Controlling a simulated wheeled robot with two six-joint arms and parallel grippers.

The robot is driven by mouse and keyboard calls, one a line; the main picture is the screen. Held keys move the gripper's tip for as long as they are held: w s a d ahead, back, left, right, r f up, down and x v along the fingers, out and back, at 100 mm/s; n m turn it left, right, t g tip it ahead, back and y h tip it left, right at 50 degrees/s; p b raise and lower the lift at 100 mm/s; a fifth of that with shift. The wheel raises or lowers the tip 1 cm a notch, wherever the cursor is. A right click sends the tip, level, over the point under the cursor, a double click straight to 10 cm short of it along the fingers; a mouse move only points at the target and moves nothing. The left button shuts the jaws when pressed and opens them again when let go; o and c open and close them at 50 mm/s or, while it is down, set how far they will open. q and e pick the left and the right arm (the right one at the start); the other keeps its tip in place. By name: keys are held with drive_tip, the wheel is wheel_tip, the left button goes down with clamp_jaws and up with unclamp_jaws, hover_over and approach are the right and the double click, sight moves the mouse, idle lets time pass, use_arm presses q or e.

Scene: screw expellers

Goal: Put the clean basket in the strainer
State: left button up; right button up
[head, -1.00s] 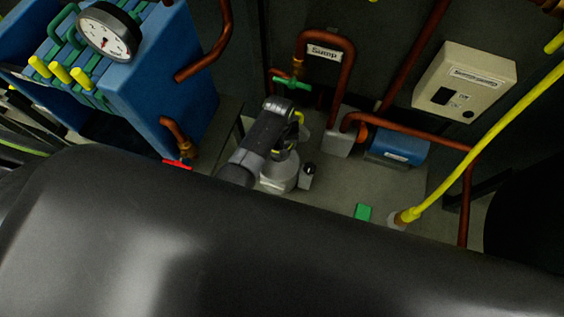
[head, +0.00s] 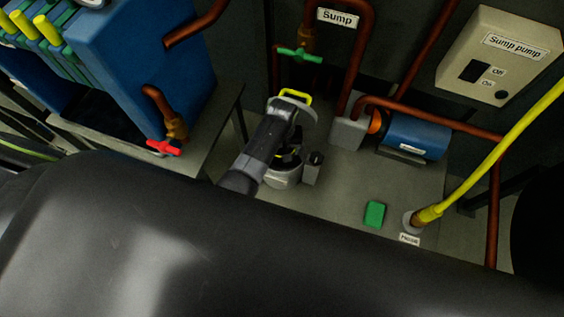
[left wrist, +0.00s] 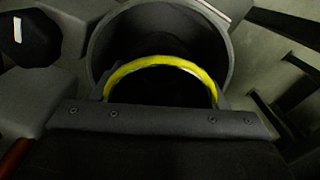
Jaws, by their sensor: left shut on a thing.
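The strainer (head: 283,178) is a grey round pot on the floor plate, largely behind my left arm. In the left wrist view its wide round grey rim (left wrist: 229,60) is open and dark inside. A yellow arched band (left wrist: 160,63), seemingly the basket's handle, rises just beyond my left gripper (left wrist: 160,112), within the rim's outline. My left gripper (head: 287,158) is over the strainer and shut on the basket; its jaw tips are mostly hidden. The basket's body is dark and hardly visible, so its depth in the strainer cannot be told. A yellow loop (head: 296,95) shows beyond my wrist.
A small grey block with a dark knob (head: 314,168) stands beside the strainer. A green block (head: 375,214) and a yellow hose (head: 500,165) are to the right. Copper pipes, a green valve (head: 299,55) and a blue pump (head: 414,137) stand behind. A blue cabinet (head: 145,70) is left.

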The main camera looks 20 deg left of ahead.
sight(282, 151)
use_arm(q)
drive_tip(key=shift+f+b, duration=0.5)
drive_tip(key=shift+f, duration=0.4)
drive_tip(key=shift+f+b, duration=0.55)
drive_tip(key=shift+b, duration=0.05)
drive_tip(key=shift+f+b, duration=0.95)
drive_tip(key=shift+b, duration=0.15)
drive_tip(key=shift+f+b, duration=0.75)
drive_tip(key=shift+b, duration=0.15)
use_arm(e)
drive_tip(key=w+f, duration=0.1)
drive_tip(key=f, duration=0.2)
drive_tip(key=w+f, duration=0.1)
drive_tip(key=f, duration=0.1)
drive_tip(key=shift+w+d, duration=0.25)
drive_tip(key=shift+w, duration=0.1)
use_arm(q)
drive_tip(key=o, duration=0.8)
drive_tip(key=shift+f, duration=0.15)
